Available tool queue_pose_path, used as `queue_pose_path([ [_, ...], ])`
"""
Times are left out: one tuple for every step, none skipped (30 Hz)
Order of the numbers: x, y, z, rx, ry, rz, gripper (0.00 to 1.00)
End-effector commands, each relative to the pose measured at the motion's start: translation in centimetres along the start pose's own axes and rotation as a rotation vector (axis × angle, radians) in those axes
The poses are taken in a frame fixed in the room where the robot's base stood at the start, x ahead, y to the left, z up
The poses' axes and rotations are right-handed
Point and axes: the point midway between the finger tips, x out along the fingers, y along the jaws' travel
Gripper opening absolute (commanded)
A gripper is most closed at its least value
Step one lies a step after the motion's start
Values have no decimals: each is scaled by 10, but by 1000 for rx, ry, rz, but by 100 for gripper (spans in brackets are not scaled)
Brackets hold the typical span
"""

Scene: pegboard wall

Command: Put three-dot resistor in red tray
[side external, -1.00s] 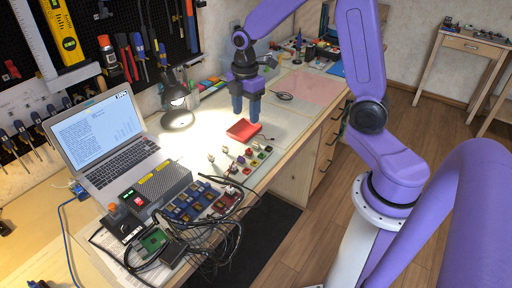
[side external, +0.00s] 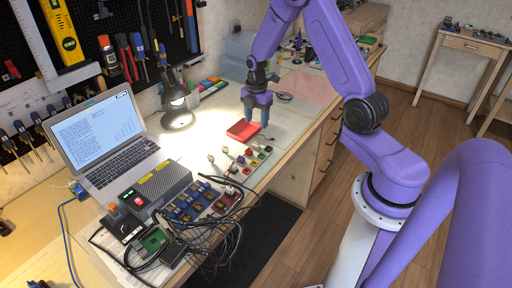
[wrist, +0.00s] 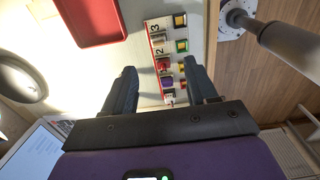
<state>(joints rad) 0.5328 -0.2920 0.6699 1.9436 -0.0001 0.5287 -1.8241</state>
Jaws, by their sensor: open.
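The red tray (side external: 243,130) lies flat on the workbench, and it also shows at the top left of the wrist view (wrist: 90,20). It looks empty where visible. My gripper (side external: 257,114) is open and empty above the bench, by the tray's right side in the side view. In the wrist view its fingers (wrist: 160,72) are spread, with a numbered board (wrist: 158,38) carrying small coloured parts between and beyond them. A three-dot resistor cannot be told apart; any dots are too small to read.
Several small coloured parts (side external: 240,160) sit in front of the tray. A laptop (side external: 100,140), a lamp (side external: 176,108), a grey power box (side external: 158,186) and tangled black cables (side external: 215,232) crowd the left and front. The bench's right edge drops to the floor.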

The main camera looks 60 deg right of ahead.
Motion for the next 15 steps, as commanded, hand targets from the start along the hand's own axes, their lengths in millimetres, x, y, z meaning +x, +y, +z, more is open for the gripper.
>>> queue_pose_path([
  [11, -1, 0, 0, 1, -5, 57],
  [16, -1, 0, 0, 1, -4, 57],
  [23, -1, 0, 0, 1, -5, 57],
  [27, -1, 0, 0, 1, -4, 57],
  [32, -1, 0, 0, 1, -4, 57],
  [36, 0, 0, 0, 1, -3, 57],
  [40, 0, 0, 0, 1, -2, 57],
  [43, 0, 0, 0, 0, -2, 57],
  [46, 0, 0, 0, 0, -1, 57],
  [48, 0, 0, 0, 0, -1, 57],
  [49, 0, 0, 1, 0, 0, 57],
  [50, 0, 0, 1, 0, 1, 57],
  [51, 0, 0, 1, 0, 1, 57],
  [52, 0, 0, 1, 0, 1, 57],
  [54, 0, 1, 1, 0, 0, 57],
])
